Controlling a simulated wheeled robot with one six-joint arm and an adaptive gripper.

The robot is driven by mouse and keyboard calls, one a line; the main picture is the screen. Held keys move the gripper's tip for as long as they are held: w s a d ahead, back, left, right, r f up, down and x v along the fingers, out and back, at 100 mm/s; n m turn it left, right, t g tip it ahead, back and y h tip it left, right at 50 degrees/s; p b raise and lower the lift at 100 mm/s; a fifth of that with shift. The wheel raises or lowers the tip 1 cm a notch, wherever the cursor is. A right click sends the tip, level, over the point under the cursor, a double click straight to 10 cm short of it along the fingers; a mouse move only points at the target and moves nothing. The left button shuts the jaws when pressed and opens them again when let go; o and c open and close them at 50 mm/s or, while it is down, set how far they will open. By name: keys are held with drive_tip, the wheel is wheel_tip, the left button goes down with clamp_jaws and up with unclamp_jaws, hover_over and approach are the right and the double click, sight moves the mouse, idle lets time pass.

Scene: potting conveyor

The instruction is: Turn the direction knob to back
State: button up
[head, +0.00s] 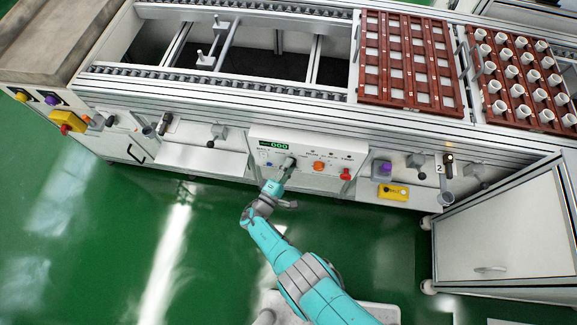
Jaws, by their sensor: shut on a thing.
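A light grey control panel (333,155) with a small green-lit display (279,146) is on the front of the conveyor. My gripper (284,170) is at the left half of this panel, in front of a dark knob (291,161). My gripper is shut on that knob. The knob is mostly hidden by my gripper and is small in the picture, so its pointing direction and label cannot be read. My arm reaches up to it from the lower right.
An orange knob (319,166) and a red knob (346,174) sit on the panel, right of my gripper. A yellow box (393,192) is further right. A brown slotted tray (366,75) and a tray with white cups (491,112) lie on the conveyor. The green floor (130,260) is clear.

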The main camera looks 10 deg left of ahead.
drive_tip(key=o, duration=1.1)
drive_tip(key=shift+o, duration=0.2)
drive_tip(key=v, duration=1.2)
